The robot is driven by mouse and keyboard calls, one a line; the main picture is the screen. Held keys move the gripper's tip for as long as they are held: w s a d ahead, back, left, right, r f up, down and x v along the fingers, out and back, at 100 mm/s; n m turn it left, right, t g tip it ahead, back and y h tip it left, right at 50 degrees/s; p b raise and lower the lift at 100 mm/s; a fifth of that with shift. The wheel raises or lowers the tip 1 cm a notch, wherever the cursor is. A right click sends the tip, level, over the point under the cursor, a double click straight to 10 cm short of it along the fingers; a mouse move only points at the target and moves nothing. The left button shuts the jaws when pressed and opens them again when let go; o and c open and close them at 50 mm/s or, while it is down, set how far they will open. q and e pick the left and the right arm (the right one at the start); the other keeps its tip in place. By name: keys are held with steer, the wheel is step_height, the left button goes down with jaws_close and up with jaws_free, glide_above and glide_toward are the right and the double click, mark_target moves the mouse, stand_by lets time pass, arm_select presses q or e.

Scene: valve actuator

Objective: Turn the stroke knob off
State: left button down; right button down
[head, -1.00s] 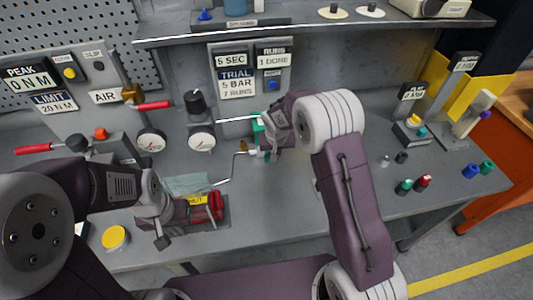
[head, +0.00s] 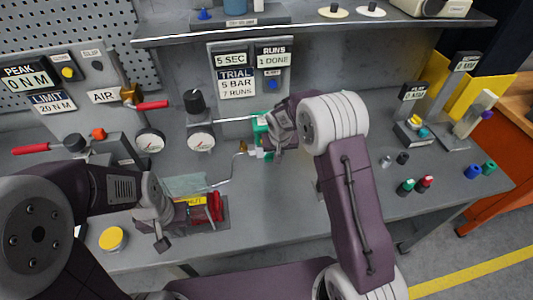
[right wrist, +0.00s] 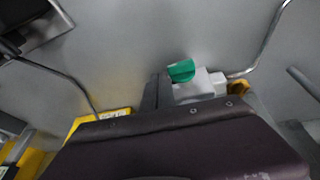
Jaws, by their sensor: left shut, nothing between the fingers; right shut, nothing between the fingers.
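A green knob or handle (right wrist: 181,70) sits on a pale block in the right wrist view, beside my right gripper's dark fingers (right wrist: 158,92). In the head view, a green part (head: 260,129) shows just left of my right gripper (head: 276,152), partly hidden by it. I cannot read a "stroke" label on it, nor tell whether the fingers touch it. My right gripper is shut and empty. My left gripper (head: 163,243) is shut and empty at the bench front, beside a red vise-like part (head: 214,207) with a yellow label.
A black knob (head: 194,101) stands above a round gauge (head: 200,139). A red-handled air valve (head: 152,105) is on the left panel. Thin bent pipes run near my right gripper. Several small coloured caps lie at the right. A yellow disc (head: 113,239) lies front left.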

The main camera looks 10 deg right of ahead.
steer(key=s+d+r+p, duration=0.2)
steer(key=d+r, duration=0.3)
steer(key=r, duration=0.7)
steer(key=shift+s, duration=0.5)
steer(key=shift+d, duration=0.15)
